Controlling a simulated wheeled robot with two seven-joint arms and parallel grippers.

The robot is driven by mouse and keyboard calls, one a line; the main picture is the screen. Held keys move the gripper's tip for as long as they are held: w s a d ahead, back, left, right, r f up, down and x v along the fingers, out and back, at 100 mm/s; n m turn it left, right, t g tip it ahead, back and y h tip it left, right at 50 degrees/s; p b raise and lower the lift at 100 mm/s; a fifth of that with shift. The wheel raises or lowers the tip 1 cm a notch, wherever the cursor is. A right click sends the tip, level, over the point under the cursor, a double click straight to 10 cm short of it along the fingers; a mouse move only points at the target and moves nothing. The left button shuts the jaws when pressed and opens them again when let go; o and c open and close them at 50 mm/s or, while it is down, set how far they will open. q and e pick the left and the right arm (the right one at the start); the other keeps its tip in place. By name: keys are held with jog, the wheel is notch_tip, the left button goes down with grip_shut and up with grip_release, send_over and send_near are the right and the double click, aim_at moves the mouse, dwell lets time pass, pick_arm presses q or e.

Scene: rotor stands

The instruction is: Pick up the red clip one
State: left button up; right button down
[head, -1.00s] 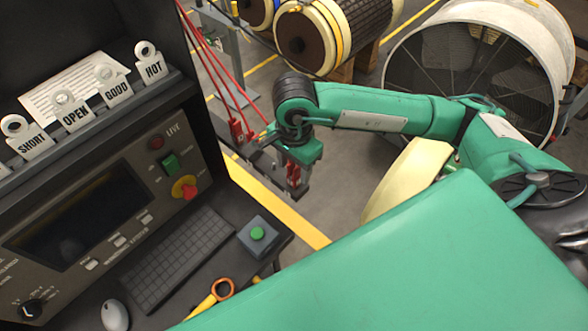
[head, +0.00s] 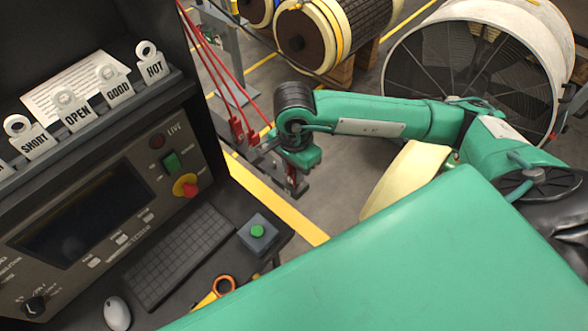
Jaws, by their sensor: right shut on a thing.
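My right gripper (head: 296,181) points down beside the stand in the upper middle of the head view. It is shut on a red clip (head: 291,178), which shows only as a small red patch between the dark fingers. Other red clips (head: 237,130) are on the stand just to the left, with red leads running up from them. My wrist hides part of the held clip and its lead. My left gripper is not in view.
The test console stands at left, with tags on its ledge (head: 130,98), a keyboard (head: 180,258), a green-button box (head: 258,233) and an orange-handled tool (head: 222,286). A large fan (head: 470,60) and wound rotor (head: 310,40) stand behind.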

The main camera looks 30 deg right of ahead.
notch_tip(320, 180, up, 12)
jog(key=b, duration=0.3)
jog(key=shift+f, duration=0.15)
notch_tip(320, 180, up, 8)
jog(key=shift+b, duration=0.3)
dwell(0.5)
